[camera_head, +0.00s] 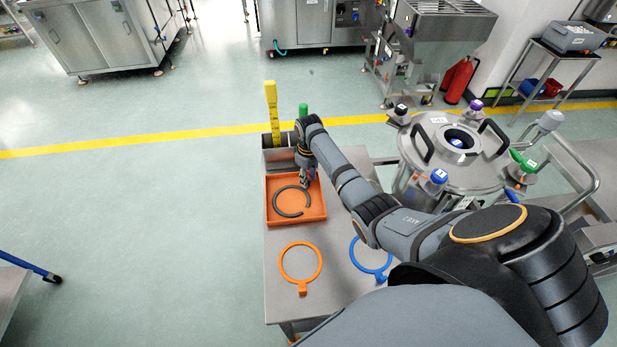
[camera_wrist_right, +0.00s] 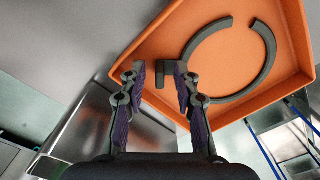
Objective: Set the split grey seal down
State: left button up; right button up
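The split grey seal (camera_head: 277,204) is a dark grey open ring with a gap in it. It lies in the orange tray (camera_head: 318,217), and it also shows in the right wrist view (camera_wrist_right: 268,62). My right gripper (camera_head: 306,180) is over the tray's far right part, at the seal's tab end. In the right wrist view its two fingers (camera_wrist_right: 159,78) stand apart, with the grey tab (camera_wrist_right: 166,72) between and beyond them, nearer the right-hand finger. Whether a finger touches the tab cannot be told. My left gripper is not in view.
An orange ring (camera_head: 283,270) and a blue ring (camera_head: 354,258) lie on the steel table (camera_head: 330,262) in front of the tray. A steel holder with a yellow upright (camera_head: 271,105) stands behind the tray. A round steel vessel (camera_head: 465,170) with a lid stands to the right.

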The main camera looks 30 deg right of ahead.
notch_tip(320, 180, up, 12)
jog(key=b, duration=0.2)
jog(key=shift+r, duration=0.15)
dwell(0.5)
